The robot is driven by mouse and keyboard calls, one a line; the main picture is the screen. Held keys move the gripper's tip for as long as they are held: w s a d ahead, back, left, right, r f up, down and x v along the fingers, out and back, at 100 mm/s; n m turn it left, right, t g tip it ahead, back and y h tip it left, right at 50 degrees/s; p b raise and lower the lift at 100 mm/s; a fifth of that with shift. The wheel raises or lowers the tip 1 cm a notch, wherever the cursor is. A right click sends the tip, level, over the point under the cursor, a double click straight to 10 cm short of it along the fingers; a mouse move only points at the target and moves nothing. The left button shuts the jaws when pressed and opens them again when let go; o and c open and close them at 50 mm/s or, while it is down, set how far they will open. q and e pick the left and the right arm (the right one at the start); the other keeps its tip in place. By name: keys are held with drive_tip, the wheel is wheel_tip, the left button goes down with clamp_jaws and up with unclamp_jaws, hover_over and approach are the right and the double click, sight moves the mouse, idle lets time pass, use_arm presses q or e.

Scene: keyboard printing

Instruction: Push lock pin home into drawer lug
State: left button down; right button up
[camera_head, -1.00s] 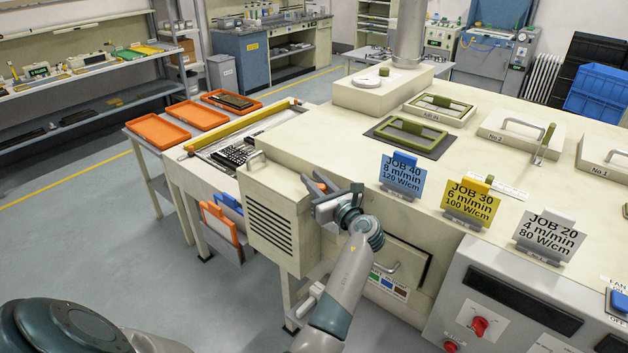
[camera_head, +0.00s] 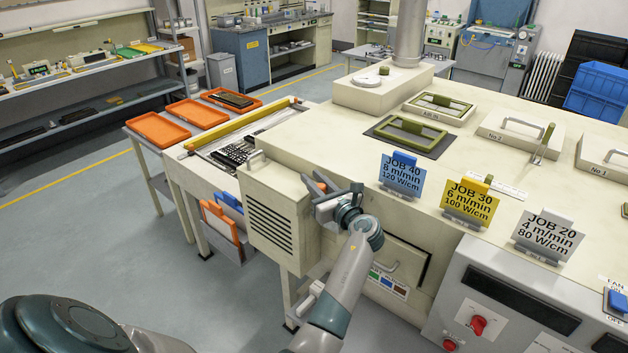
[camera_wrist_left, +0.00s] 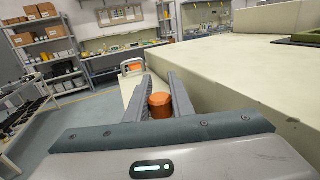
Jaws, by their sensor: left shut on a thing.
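My left gripper (camera_head: 314,184) is beside the right wall of the louvred cream box (camera_head: 270,233), near the edge of the large cream machine. In the left wrist view, the gripper (camera_wrist_left: 158,84) is shut on an orange cylindrical piece, the lock pin (camera_wrist_left: 160,104). The pin stands between the two grey fingers, with its rounded top showing. In the head view the fingers and wrist mostly hide it. I cannot make out the drawer lug or tell whether the pin is inside it. My right gripper is not in view.
Blue (camera_head: 402,176), yellow (camera_head: 470,203) and white (camera_head: 548,237) job cards stand along the machine's front edge. Orange trays (camera_head: 163,130) lie at the left. Floor left of the machine is clear.

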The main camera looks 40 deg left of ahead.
use_arm(q)
drive_tip(key=shift+r+p, duration=0.1)
drive_tip(key=shift+p, duration=0.2)
drive_tip(key=shift+f, duration=0.45)
idle(0.6)
drive_tip(key=shift+p, duration=0.3)
idle(0.3)
drive_tip(key=shift+f, duration=0.3)
idle(0.4)
wheel_tip(320, 180, down, 2)
drive_tip(key=shift+s+f+b, duration=0.1)
drive_tip(key=shift+f+b, duration=0.1)
drive_tip(key=shift+b, duration=0.7)
drive_tip(key=shift+f+p, duration=0.2)
drive_tip(key=shift+p, duration=0.25)
idle(0.8)
